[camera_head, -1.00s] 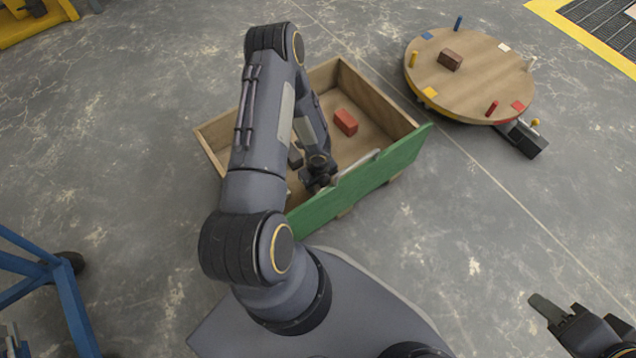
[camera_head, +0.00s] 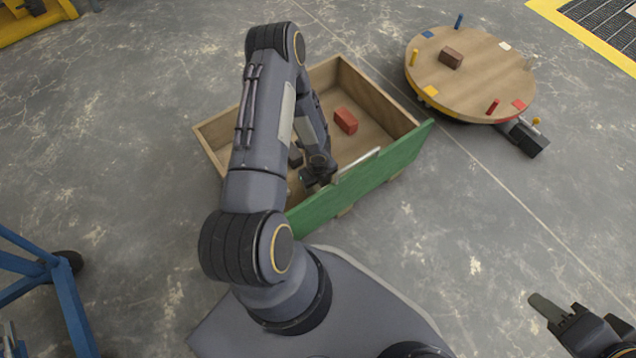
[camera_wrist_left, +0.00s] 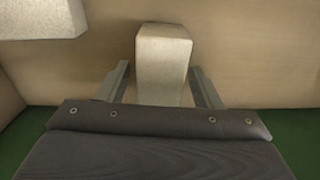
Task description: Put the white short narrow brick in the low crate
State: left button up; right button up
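The low crate (camera_head: 225,127) is a wooden box with a green front wall. My left gripper (camera_head: 318,174) reaches down inside it near that wall, partly hidden by my arm. In the left wrist view a pale white brick (camera_wrist_left: 163,60) stands between the two fingers of my left gripper (camera_wrist_left: 160,75). A narrow gap shows on each side of it, so the fingers look open around it. The brick cannot be made out in the head view. My right gripper (camera_head: 562,312) is at the bottom right, away from the crate; its opening is unclear.
A red brick (camera_head: 346,121) lies in the crate. Another pale block (camera_wrist_left: 42,18) shows at the wrist view's top left. A round wooden table (camera_head: 480,80) with pegs and a brown brick (camera_head: 451,57) stands right of the crate. A blue frame (camera_head: 70,305) is at left.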

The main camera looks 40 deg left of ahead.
pick_arm(q)
jog(key=shift+o, duration=0.4)
notch_tip(320, 180, up, 8)
jog(key=p, duration=0.4)
jog(key=shift+f, duration=0.1)
notch_tip(320, 180, up, 27)
jog(key=a+n+t+y, duration=0.1)
jog(key=n+t, duration=0.1)
jog(key=n, duration=1)
jog(key=s+d+r+n+t+h, duration=0.4)
jog(key=s+d+r+n, duration=0.75)
jog(key=s+r, duration=0.2)
notch_tip(320, 180, up, 33)
jog(key=s+d+p, duration=0.1)
jog(key=p, duration=3.2)
jog(key=shift+s+r+h, duration=0.15)
jog(key=shift+s+h, duration=0.05)
jog(key=shift+h, duration=0.2)
